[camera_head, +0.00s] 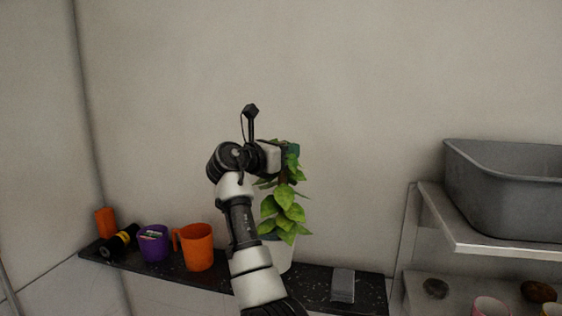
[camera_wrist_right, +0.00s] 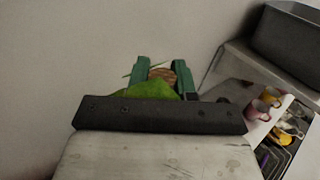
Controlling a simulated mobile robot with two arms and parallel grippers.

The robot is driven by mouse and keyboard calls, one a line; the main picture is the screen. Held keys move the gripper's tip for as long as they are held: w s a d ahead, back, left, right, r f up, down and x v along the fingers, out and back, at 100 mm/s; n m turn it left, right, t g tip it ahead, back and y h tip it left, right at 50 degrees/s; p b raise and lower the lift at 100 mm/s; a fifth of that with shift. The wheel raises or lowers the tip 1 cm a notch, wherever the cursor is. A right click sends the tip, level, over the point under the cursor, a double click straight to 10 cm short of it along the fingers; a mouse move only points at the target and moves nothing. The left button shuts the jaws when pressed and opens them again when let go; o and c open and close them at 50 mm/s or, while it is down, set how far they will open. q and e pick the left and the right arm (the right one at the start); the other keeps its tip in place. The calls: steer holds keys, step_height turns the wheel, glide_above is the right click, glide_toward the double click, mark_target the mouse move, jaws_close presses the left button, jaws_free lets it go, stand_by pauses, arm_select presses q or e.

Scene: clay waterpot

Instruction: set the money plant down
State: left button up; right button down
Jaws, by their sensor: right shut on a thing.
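The money plant (camera_head: 284,212) has green heart-shaped leaves climbing a brown pole, in a white pot (camera_head: 283,256). It is upright, beside my right forearm, which covers part of the pot. My right gripper (camera_head: 290,149) is shut on the top of the plant's pole. In the right wrist view, the green fingers (camera_wrist_right: 163,77) stand on both sides of the brown pole top (camera_wrist_right: 162,74), with a green leaf (camera_wrist_right: 150,91) in front. The pot appears at the black speckled shelf (camera_head: 315,278); I cannot tell whether it touches. My left gripper is not in view.
On the shelf's left stand an orange mug (camera_head: 198,248), a purple cup (camera_head: 153,244), a dark bottle (camera_head: 119,241) and an orange item (camera_head: 105,222). A grey block (camera_head: 343,285) lies right of the pot. A grey tub (camera_head: 505,190) sits on a rack at right.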

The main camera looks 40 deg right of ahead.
steer(key=f, duration=0.1)
steer(key=f+p, duration=0.1)
steer(key=f, duration=0.1)
steer(key=w+f+p, duration=0.1)
steer(key=shift+a+f, duration=0.25)
steer(key=shift+a, duration=0.15)
steer(key=shift+f, duration=0.1)
steer(key=c, duration=1)
jaws_free()
steer(key=shift+f, duration=0.1)
steer(key=shift+s+a+b, duration=0.25)
steer(key=shift+a+b, duration=0.55)
steer(key=shift+a, duration=1.2)
steer(key=shift+s+a+b, duration=0.25)
steer(key=shift+a+b, duration=0.5)
steer(key=shift+a, duration=1.3)
steer(key=shift+s+a+b, duration=0.25)
steer(key=shift+a+b, duration=0.55)
steer(key=shift+a, duration=1.2)
